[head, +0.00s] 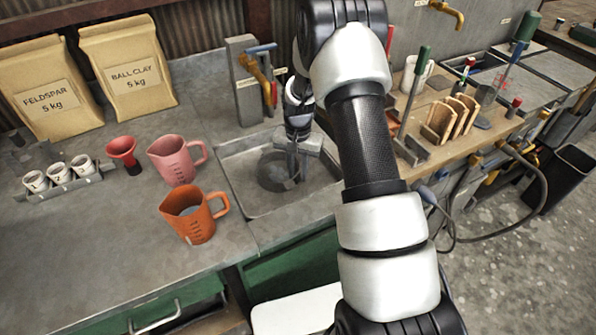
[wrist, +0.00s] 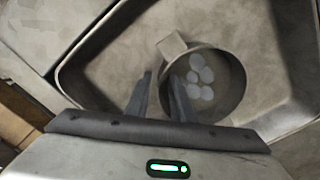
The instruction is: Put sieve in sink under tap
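The sieve (head: 272,172), a round grey vessel, sits inside the grey sink (head: 237,180). In the wrist view the sieve (wrist: 232,88) shows a small tab on its far rim and several pale round patches inside. The tap (head: 254,68) is yellow-orange, at a grey block behind the sink. My gripper (head: 293,165) is down at the sink, over the sieve's right side in the head view. In the wrist view my gripper (wrist: 160,80) has its fingers apart with nothing visible between them; the right finger overlaps the sieve's near-left rim. Contact cannot be told.
A pink jug (head: 172,163) and an orange jug (head: 190,219) stand left of the sink. A red funnel (head: 122,149) and a rack of small cups (head: 60,180) are farther left. A wooden rack (head: 447,120) stands right. The front-left worktop is clear.

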